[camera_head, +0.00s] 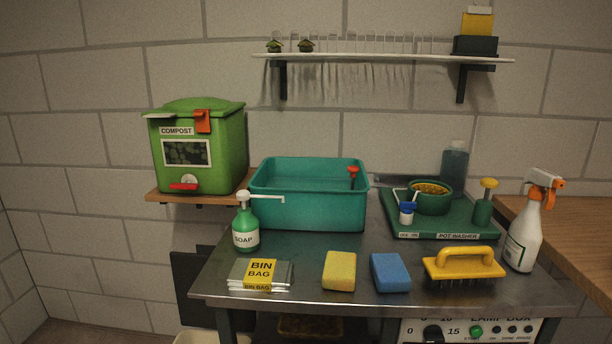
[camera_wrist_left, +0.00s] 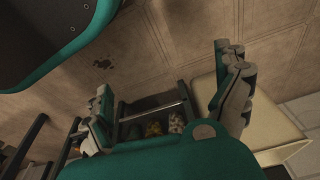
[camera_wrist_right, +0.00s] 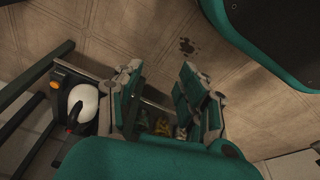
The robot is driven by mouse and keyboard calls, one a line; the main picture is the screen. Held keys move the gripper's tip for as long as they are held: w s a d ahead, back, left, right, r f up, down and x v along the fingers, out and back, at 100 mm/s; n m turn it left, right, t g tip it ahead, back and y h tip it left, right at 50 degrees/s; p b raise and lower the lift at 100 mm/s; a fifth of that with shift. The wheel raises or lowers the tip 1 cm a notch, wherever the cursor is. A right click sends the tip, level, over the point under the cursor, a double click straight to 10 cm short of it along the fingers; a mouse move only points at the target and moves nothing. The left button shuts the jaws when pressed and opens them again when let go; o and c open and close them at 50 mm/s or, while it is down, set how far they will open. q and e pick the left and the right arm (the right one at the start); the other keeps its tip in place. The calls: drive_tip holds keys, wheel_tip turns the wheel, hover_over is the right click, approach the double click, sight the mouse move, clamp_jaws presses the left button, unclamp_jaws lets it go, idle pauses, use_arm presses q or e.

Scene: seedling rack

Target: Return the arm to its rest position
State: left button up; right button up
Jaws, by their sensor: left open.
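Neither arm shows in the head view. In the left wrist view my left gripper (camera_wrist_left: 166,88) is open, with its two grey fingers wide apart and nothing between them. In the right wrist view my right gripper (camera_wrist_right: 161,82) has its two green-and-grey fingers apart, with a narrower gap and nothing held. Both hang over the tiled floor, away from the worktop things.
The steel worktop (camera_head: 303,254) holds a teal basin (camera_head: 310,207), soap bottle (camera_head: 246,229), bin bags, sponges, a yellow brush (camera_head: 464,268) and a spray bottle (camera_head: 525,232). A green compost bin (camera_head: 228,145) stands left. A dark frame with several small items shows beyond my fingers.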

use_arm(q)
drive_tip(key=s+a+f+p, duration=0.1)
drive_tip(key=s+p, duration=0.6)
drive_tip(key=s, duration=0.1)
drive_tip(key=s+a+f+g+p, duration=0.1)
drive_tip(key=s+a+p, duration=0.1)
drive_tip(key=s+p, duration=0.5)
drive_tip(key=s, duration=0.2)
drive_tip(key=shift+s+f+p, duration=0.3)
drive_tip(key=shift+f+p, duration=0.05)
drive_tip(key=shift+f, duration=0.05)
use_arm(e)
drive_tip(key=s+d+f, duration=0.1)
drive_tip(key=s, duration=0.8)
drive_tip(key=s+d+f+g, duration=0.1)
drive_tip(key=s+d, duration=0.1)
drive_tip(key=s, duration=0.6)
drive_tip(key=shift+s+f, duration=0.35)
use_arm(q)
drive_tip(key=shift+a, duration=0.1)
